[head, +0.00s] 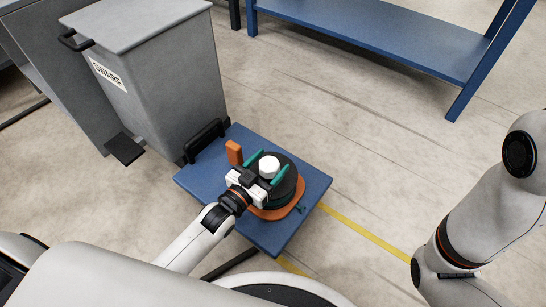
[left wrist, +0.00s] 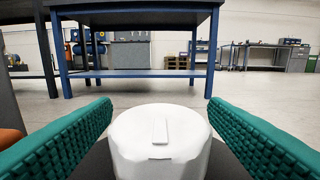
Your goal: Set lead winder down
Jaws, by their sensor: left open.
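The lead winder (head: 291,188) sits on a blue platform (head: 300,226). It has a dark round reel, an orange base and an upright orange grip (head: 234,152). A white round knob (head: 269,167) stands at its middle and also shows in the left wrist view (left wrist: 160,146). My left gripper (head: 267,164) is open, its teal fingers on either side of the knob. In the left wrist view, gaps show between the knob and both fingers. Part of the winder is hidden behind my left gripper. My right arm shows at the right, but its gripper is not in view.
A grey lidded bin (head: 160,75) with a pedal stands just behind the platform at the left. A black handle (head: 205,140) rises at the platform's back edge. A blue bench (head: 385,35) stands at the back. The floor to the right is clear, with a yellow line (head: 365,232).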

